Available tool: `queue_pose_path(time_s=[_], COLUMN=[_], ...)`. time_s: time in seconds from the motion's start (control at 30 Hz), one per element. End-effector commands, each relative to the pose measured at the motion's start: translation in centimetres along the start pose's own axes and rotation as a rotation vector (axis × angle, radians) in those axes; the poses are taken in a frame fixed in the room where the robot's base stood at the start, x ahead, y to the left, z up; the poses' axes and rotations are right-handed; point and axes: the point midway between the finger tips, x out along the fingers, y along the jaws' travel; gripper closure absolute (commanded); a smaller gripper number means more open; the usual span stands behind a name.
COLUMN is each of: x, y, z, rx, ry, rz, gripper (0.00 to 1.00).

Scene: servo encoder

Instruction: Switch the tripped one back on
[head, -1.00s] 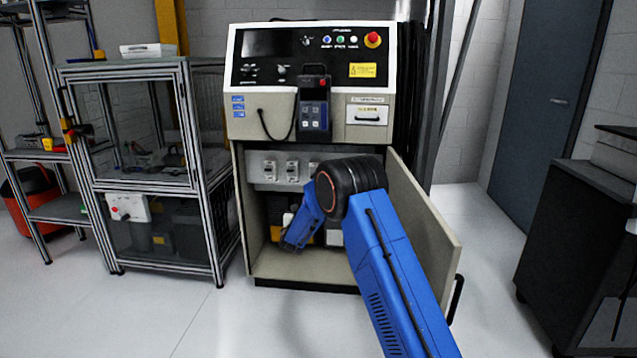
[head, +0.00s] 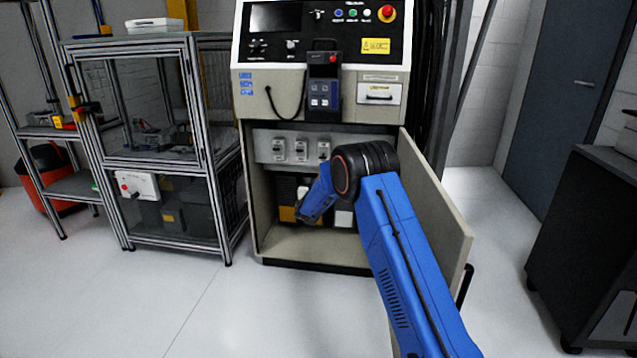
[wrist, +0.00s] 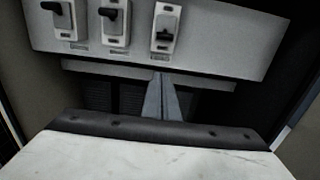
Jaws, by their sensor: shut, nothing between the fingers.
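An open control cabinet (head: 255,200) stands ahead, with a pale panel (head: 266,142) of switches inside. The wrist view shows three switches in a row. The left switch (wrist: 62,18) and the middle switch (wrist: 114,22) have their dark levers up. The right switch (wrist: 165,27) has its lever down, unlike the other two. My gripper (wrist: 163,80) is shut and empty, its fingertips just below the right switch, seemingly apart from it. In the head view my blue arm reaches into the cabinet below the panel, and the fingertips cannot be made out there.
The cabinet door (head: 437,200) stands open on the right, close to my arm. A handheld pendant (head: 321,88) hangs on the cabinet front above the opening. A metal-framed cage (head: 165,240) stands at left and a dark cart (head: 575,240) at right. The floor in front is clear.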

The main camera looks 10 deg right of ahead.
Motion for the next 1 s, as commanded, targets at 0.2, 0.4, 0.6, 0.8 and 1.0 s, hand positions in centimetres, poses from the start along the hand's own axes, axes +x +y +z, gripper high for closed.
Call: queue_pose_path(time_s=[0.2, 0.4, 0.6, 0.8, 1.0], x=[4.0, 6.0, 6.4, 6.5, 6.5], y=[0.0, 0.0, 0.0, 0.0, 0.0], z=[0.0, 1.6, 3.4, 3.9, 3.9], rx=[0.001, 0.002, 0.001, 0.0, 0.0], ry=[-0.001, -0.003, -0.001, 0.0, 0.0], rz=[-0.001, 0.0, 0.0, 0.0, 0.0], gripper=[1.0, 1.0, 1.0, 1.0, 1.0])
